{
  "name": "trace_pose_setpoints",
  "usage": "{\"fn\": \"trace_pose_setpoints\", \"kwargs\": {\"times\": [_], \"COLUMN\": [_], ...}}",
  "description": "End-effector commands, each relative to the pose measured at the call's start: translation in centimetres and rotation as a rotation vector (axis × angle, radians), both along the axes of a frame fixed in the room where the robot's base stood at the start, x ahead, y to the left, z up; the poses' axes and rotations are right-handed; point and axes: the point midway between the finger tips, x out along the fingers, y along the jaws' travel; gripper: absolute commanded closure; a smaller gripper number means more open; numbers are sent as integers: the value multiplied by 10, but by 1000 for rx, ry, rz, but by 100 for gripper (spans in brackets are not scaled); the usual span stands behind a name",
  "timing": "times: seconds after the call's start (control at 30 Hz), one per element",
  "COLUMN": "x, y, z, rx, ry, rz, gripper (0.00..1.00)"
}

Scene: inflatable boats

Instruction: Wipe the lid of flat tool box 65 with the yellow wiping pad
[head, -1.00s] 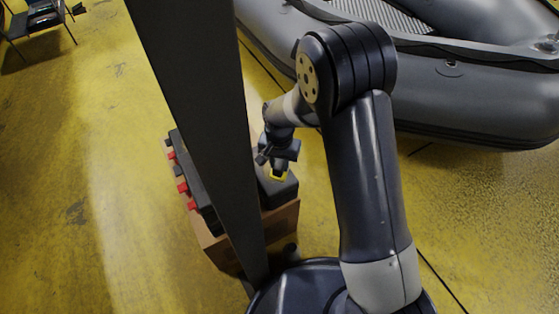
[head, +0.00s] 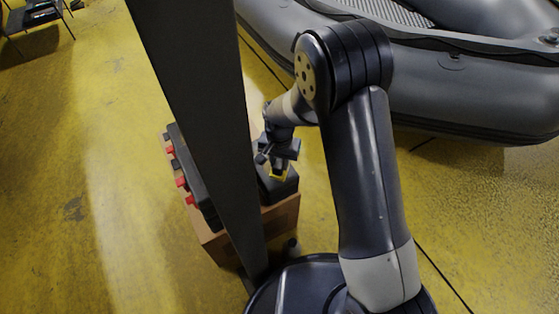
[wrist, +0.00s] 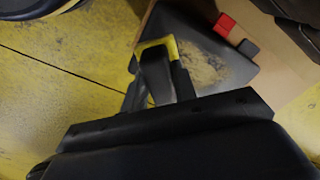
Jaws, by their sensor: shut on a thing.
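The flat tool box (head: 288,187) is a dark grey box on a wooden crate, partly hidden by my dark column in the head view. In the wrist view its lid (wrist: 222,72) carries a brownish dusty patch, with a red latch (wrist: 225,25) and a dark latch (wrist: 248,48) at one edge. My gripper (head: 279,166) is above the box, shut on the yellow wiping pad (head: 278,177). The pad (wrist: 170,42) shows as a yellow edge around the fingers, over the lid beside the dusty patch. I cannot tell whether it touches the lid. The box's number is not readable.
A dark case with red latches (head: 182,183) stands on the left of the wooden crate (head: 284,216), partly behind my column. A large grey inflatable boat (head: 470,95) lies at the right. The yellow floor at left is clear.

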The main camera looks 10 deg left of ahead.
Motion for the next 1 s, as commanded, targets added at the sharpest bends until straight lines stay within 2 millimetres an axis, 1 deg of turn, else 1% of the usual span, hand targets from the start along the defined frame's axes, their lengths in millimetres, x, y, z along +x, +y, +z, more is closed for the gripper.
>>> {"fn": "trace_pose_setpoints", "kwargs": {"times": [1.0], "x": [0], "y": [0], "z": [-21], "rx": [0], "ry": [0], "rz": [0], "gripper": [91]}}
